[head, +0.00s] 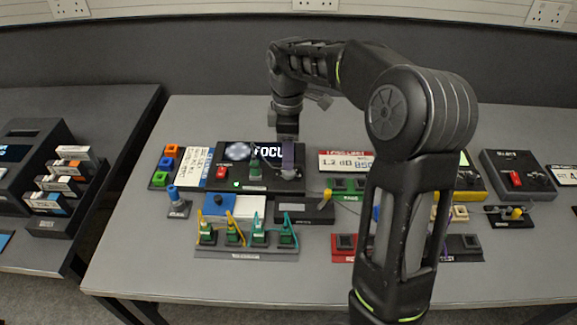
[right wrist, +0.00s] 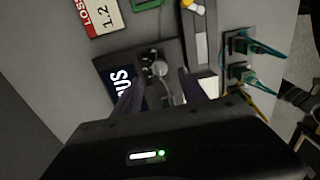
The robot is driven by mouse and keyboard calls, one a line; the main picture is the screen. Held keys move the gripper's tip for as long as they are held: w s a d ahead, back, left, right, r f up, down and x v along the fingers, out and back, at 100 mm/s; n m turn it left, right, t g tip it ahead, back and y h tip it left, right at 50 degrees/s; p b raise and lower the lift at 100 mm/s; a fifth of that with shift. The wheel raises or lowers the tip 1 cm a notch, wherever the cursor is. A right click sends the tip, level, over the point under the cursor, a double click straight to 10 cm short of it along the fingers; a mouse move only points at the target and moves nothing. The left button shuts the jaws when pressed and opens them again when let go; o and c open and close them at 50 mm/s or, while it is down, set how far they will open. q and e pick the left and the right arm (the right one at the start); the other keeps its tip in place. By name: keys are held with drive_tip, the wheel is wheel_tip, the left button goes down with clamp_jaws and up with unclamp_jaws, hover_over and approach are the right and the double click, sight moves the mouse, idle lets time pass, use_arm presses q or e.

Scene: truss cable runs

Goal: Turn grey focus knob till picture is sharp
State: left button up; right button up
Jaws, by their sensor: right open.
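The black focus panel (head: 240,186) lies on the grey table, left of centre in the head view, with white FOCUS lettering. A round pale picture (head: 238,151) shows on it; its sharpness is too small to judge. The grey focus knob (head: 289,174) is at the panel's right end, partly covered by my right gripper (head: 288,160). In the right wrist view the knob (right wrist: 160,68) shows between and just past the fingertips of my open right gripper (right wrist: 162,79). Contact with the knob cannot be told. My left gripper is not in view.
A red button (head: 221,172) and a green part (head: 255,168) sit on the same panel. A loss meter panel (head: 345,161) lies to the right. A cable board (head: 246,251) with several green plugs is in front. The table's front left is clear.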

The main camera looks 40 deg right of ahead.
sight(288, 174)
wheel_tip(288, 174, down, 6)
drive_tip(key=shift+r, duration=0.1)
drive_tip(key=shift+c, duration=0.4)
clamp_jaws()
idle(0.3)
